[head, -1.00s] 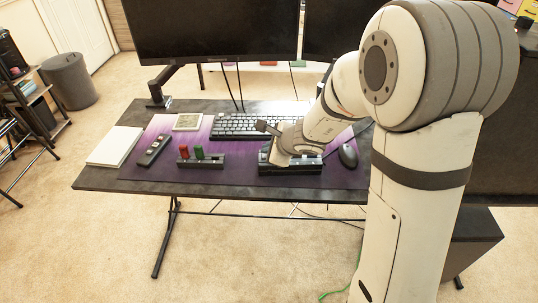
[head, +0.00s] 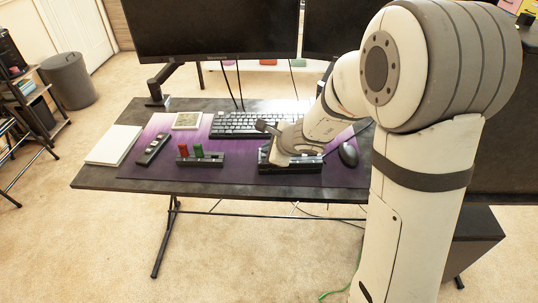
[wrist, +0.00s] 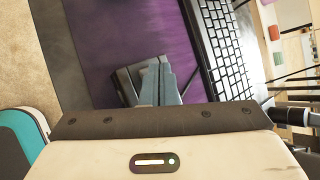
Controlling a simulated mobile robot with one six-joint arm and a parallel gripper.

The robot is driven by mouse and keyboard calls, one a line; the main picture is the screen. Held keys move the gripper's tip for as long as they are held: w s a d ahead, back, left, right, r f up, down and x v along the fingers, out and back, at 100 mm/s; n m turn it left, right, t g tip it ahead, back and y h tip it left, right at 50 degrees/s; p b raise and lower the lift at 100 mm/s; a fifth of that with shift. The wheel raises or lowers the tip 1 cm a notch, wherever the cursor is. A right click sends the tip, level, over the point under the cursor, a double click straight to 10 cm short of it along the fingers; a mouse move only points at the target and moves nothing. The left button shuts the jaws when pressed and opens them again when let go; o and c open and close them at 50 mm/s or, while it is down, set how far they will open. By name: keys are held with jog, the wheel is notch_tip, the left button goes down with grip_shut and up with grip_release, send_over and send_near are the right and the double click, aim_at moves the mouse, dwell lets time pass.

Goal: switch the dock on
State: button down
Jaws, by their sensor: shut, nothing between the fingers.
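A dark low box, which looks like the dock (head: 305,168), sits on the purple mat at the front right of the desk. My wrist covers much of it in the head view. In the wrist view, part of this dark box (wrist: 126,84) shows beside and under my gripper (wrist: 161,66). The blue-grey fingers are together with nothing between them, and their tips are over or against the box. I cannot tell whether they touch it. I cannot make out a switch or lit lamp on the box.
A black holder with red and green upright pieces (head: 202,160) stands left of the dock. A dark remote-like strip (head: 153,149), small square panel (head: 187,120) and white pad (head: 114,145) lie farther left. The keyboard (head: 240,124) is behind, the mouse (head: 348,154) right.

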dwell(0.5)
jog(key=shift+r, duration=0.3)
notch_tip(320, 180, up, 6)
jog(key=p, duration=0.5)
jog(key=shift+r, duration=0.1)
dwell(0.4)
